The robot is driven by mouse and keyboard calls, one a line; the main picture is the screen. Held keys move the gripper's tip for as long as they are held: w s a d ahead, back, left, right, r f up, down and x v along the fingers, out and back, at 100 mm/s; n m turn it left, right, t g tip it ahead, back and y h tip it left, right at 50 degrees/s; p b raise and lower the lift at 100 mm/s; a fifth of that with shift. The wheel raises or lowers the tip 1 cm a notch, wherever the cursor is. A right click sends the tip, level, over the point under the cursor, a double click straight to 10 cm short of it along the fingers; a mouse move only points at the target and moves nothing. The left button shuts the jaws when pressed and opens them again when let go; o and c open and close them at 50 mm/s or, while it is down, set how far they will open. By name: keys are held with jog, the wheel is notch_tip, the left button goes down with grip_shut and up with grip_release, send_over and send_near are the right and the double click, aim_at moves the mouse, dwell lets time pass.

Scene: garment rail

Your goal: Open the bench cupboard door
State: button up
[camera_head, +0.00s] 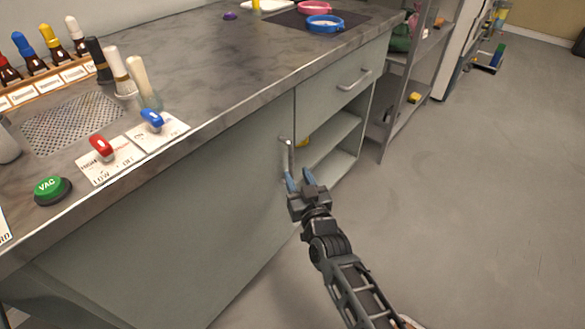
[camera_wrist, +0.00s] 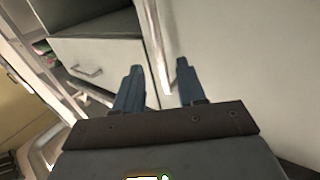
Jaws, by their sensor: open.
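The bench cupboard door (camera_head: 225,195) is a flat grey-green panel on the bench front and looks closed. It fills the right side of the wrist view (camera_wrist: 250,50). Its handle (camera_head: 287,150) is a pale upright bar near the door's right edge. In the wrist view the handle (camera_wrist: 154,42) runs down between my two fingers, with a gap to each. My gripper (camera_head: 299,180) is open, its blue fingers pointing at the door just below the handle in the head view. I cannot tell how deep the bar sits between the fingertips.
Right of the door is a closed drawer (camera_head: 345,88) with a bar handle, above open shelves (camera_head: 335,140). The worktop (camera_head: 220,65) carries bottles, switches and a green button (camera_head: 53,190). A grey rack (camera_head: 400,105) stands further right. The floor (camera_head: 470,200) is clear.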

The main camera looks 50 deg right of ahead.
aim_at(292, 165)
jog(key=shift+x, duration=2.2)
jog(key=shift+w, duration=0.1)
grip_shut()
